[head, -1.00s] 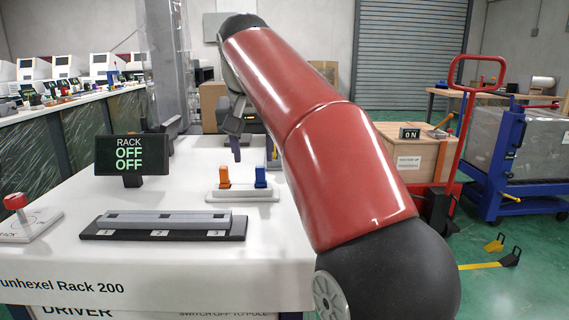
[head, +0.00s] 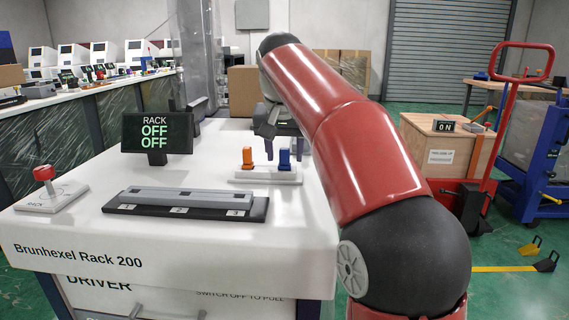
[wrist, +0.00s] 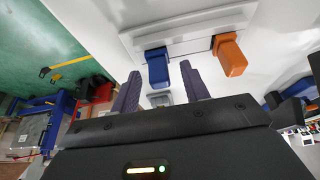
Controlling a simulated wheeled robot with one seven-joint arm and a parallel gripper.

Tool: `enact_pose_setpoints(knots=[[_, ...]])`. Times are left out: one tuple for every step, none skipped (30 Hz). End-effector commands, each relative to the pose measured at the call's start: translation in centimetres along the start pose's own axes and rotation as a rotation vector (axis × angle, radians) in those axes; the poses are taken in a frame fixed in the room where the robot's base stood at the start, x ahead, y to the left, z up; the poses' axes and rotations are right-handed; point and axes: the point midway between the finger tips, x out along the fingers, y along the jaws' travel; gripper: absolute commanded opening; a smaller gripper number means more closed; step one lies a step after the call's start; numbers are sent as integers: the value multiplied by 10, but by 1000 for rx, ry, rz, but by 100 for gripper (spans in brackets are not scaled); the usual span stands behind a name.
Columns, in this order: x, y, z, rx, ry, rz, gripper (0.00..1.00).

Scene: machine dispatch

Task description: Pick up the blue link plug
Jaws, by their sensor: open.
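The blue link plug (head: 284,160) stands upright at the right end of a small white holder (head: 262,177) on the white bench. An orange plug (head: 247,157) stands at its left end. My gripper (head: 286,153) is open, reaching down from above and behind the holder, with one dark finger showing either side of the blue plug. In the wrist view, the blue plug (wrist: 157,67) appears between the two fingertips of my gripper (wrist: 161,68); whether they touch it I cannot tell. The orange plug (wrist: 230,54) lies outside the right finger there.
A grey rail strip (head: 185,200) numbered 1 to 3 lies in front of the holder. A display (head: 156,133) reading RACK OFF OFF and a red-knobbed lever (head: 46,178) stand to the left. A wooden crate (head: 450,155) and red cart are at right.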

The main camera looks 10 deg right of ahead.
Motion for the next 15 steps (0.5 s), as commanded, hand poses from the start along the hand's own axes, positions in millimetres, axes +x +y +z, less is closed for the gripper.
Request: enact_pose_setpoints(knots=[[0,0,0,0,0,0,45],[0,0,0,0,0,0,45],[0,0,0,0,0,0,40],[0,0,0,0,0,0,36],[0,0,0,0,0,0,32],[0,0,0,0,0,0,27],[0,0,0,0,0,0,23],[0,0,0,0,0,0,19],[0,0,0,0,0,0,14],[0,0,0,0,0,0,10],[0,0,0,0,0,0,6],[0,0,0,0,0,0,1],[0,0,0,0,0,0,0],[-1,0,0,0,0,0,0],[-1,0,0,0,0,0,0]])
